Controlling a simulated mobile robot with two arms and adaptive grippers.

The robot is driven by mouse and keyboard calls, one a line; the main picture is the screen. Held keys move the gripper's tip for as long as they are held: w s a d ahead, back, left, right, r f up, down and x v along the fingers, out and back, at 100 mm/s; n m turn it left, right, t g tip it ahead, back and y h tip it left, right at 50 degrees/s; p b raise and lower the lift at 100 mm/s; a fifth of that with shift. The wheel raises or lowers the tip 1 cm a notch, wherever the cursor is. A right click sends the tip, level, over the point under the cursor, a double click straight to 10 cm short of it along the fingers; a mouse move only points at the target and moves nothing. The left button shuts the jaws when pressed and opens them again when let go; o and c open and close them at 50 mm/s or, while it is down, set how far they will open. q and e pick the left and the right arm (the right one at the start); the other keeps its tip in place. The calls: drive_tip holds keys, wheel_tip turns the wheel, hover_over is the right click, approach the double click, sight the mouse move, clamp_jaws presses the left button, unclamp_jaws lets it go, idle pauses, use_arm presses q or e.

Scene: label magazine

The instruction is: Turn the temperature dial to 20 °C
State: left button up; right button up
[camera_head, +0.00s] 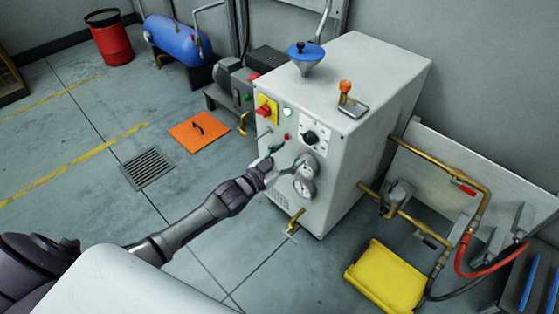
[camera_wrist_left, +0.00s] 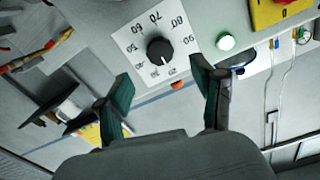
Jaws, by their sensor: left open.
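The temperature dial (camera_head: 311,137) is a black round knob on a white square plate, on the front of a light grey cabinet (camera_head: 378,75). In the left wrist view the dial (camera_wrist_left: 159,50) shows turned, with scale numbers such as 60, 70, 80 and 90 around it. I cannot tell which number its pointer marks. My left gripper (camera_head: 277,157) is in front of the panel, to the lower left of the dial. In the wrist view my left gripper's green-tipped fingers (camera_wrist_left: 161,72) are open and empty, with the dial beyond them, apparently apart. My right gripper is not in view.
A green lamp (camera_head: 288,112) and a yellow-backed red switch (camera_head: 266,109) are left of the dial. A blue funnel (camera_head: 306,57) stands on top. Brass pipes (camera_head: 440,151) run at right. Floor in front is mostly clear.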

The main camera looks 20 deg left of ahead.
use_arm(q)
drive_tip(key=v, duration=0.4)
idle(0.4)
